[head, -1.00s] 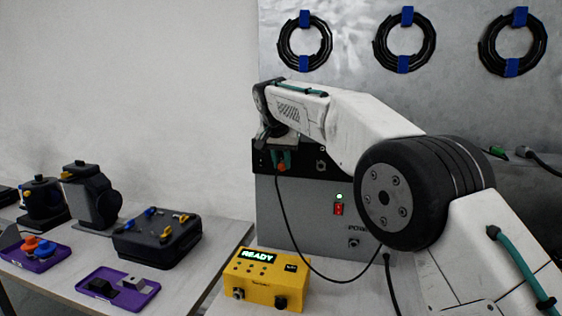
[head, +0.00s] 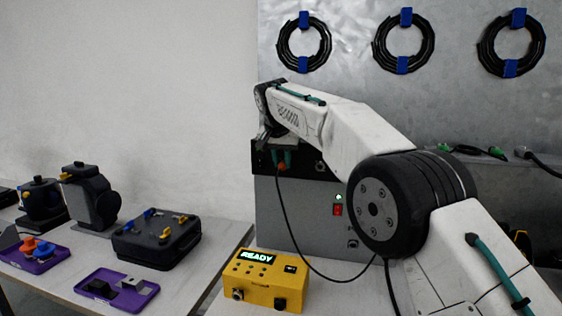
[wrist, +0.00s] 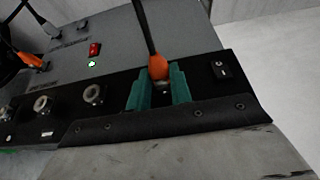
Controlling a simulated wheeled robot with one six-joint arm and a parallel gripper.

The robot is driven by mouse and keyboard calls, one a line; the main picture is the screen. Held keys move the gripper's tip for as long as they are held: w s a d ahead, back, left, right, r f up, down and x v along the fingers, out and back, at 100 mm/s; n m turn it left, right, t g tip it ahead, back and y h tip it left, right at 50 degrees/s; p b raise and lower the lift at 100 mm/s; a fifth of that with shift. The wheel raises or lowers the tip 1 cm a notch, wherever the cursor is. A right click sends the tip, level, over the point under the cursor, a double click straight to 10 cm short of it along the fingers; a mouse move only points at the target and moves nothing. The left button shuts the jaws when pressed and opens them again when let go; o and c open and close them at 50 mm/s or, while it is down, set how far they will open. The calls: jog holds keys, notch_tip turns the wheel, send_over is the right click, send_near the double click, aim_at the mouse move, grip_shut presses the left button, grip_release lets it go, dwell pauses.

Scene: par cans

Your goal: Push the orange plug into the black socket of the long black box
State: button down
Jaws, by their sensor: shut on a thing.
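My gripper (wrist: 158,88) has teal fingers and is shut on the orange plug (wrist: 158,67), with a finger on either side. The plug's black cable runs up in the wrist view. The long black box (wrist: 120,124) lies under the fingers, with several round metal sockets to the left and a rocker switch (wrist: 221,70) to the right. The plug's front end and the socket at it are mostly hidden between the fingers, so I cannot tell how deep it sits. In the head view, my gripper (head: 281,158) and the plug (head: 282,167) are at the front of the black box (head: 308,165).
The grey cabinet (head: 300,215) under the black box has a red switch and a lit green lamp. A yellow box (head: 265,280) reading READY stands in front, with the hanging cable close by. Purple trays and a black case (head: 157,238) are to the left.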

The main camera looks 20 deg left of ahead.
jog(key=c, duration=1.2)
grip_release()
